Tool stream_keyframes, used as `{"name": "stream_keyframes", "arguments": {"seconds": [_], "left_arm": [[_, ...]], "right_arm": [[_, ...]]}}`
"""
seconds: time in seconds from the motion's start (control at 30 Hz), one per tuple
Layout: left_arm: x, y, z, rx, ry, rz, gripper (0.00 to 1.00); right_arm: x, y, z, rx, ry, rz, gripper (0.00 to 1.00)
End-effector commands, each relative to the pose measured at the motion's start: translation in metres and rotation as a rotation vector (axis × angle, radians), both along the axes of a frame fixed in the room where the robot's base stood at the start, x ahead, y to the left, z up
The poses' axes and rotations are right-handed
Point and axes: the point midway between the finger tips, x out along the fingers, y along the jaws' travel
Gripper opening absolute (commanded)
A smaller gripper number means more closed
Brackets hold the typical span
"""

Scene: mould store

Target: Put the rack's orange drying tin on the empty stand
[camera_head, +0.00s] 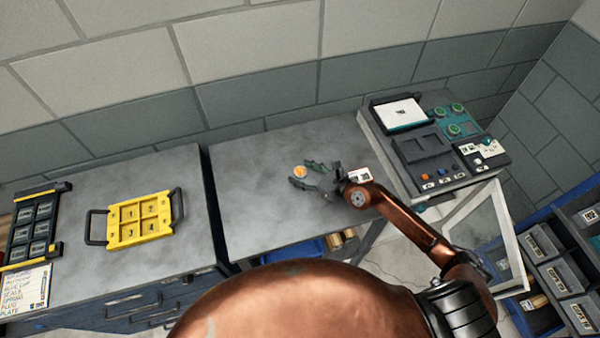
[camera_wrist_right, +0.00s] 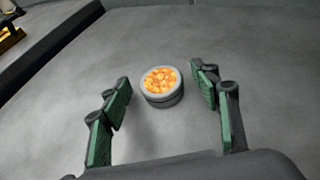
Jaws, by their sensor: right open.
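A small round tin with orange contents (camera_head: 299,171) is on the middle grey table. In the right wrist view the tin (camera_wrist_right: 162,98) has a grey rim and wall, and orange pieces fill its top. My right gripper (camera_head: 298,173) is open. Its two green-padded fingers (camera_wrist_right: 160,75) are spread to the left and right of the tin, with a visible gap on each side. Neither finger appears to touch it. I cannot make out a rack or an empty stand for tins. My left gripper is not in view.
A yellow numbered tray (camera_head: 114,234) and a black rack of slots (camera_head: 17,231) lie on the left bench (camera_head: 150,175). A dark device panel (camera_head: 420,172) stands right of the middle table (camera_head: 250,210). Labelled bins (camera_head: 560,280) are at the far right. The middle table's left part is clear.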

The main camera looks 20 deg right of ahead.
Motion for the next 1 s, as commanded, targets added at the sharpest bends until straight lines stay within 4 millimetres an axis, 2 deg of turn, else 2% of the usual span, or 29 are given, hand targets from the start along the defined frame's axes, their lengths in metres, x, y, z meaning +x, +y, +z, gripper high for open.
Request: {"name": "stream_keyframes", "arguments": {"seconds": [0.17, 0.53, 0.87, 1.0], "left_arm": [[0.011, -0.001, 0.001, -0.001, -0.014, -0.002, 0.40], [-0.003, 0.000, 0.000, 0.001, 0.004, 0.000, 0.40], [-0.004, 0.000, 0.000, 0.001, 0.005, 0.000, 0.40], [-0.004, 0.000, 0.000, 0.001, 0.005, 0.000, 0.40]], "right_arm": [[0.000, -0.001, 0.000, 0.000, 0.000, -0.001, 0.56], [-0.001, -0.001, 0.000, -0.001, 0.000, -0.002, 0.30], [-0.001, -0.002, 0.000, -0.001, 0.000, -0.002, 0.08], [-0.001, -0.001, 0.001, -0.001, 0.000, -0.002, 0.07]]}}
